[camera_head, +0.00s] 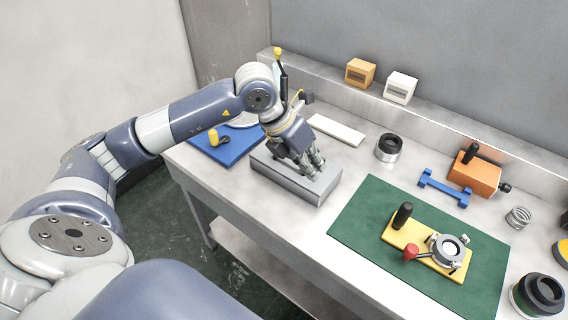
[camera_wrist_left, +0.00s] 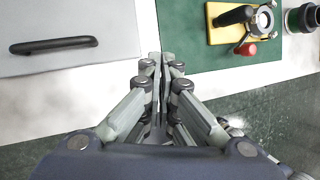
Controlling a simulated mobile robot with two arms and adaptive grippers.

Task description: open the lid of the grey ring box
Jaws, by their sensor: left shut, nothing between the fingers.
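The grey ring box (camera_head: 285,185) lies on the bench near its front edge. Its lid looks shut and flat. In the wrist view the lid (camera_wrist_left: 95,22) fills the upper left, with a dark bar handle (camera_wrist_left: 53,45) on it. My left gripper (camera_head: 313,170) reaches down over the right part of the box in the head view and hides part of the lid. In the wrist view its fingers (camera_wrist_left: 161,62) are together and empty, by the lid's right edge and to the right of the handle. I cannot tell whether they touch the box. My right gripper is not in view.
A green mat (camera_head: 350,225) with a yellow clamp fixture (camera_head: 393,231) lies right of the box. A blue mat (camera_head: 238,153) lies left of it. Behind are a white bar (camera_head: 336,129) and a dark-topped ring (camera_head: 389,148). An orange block (camera_head: 474,176) stands farther right.

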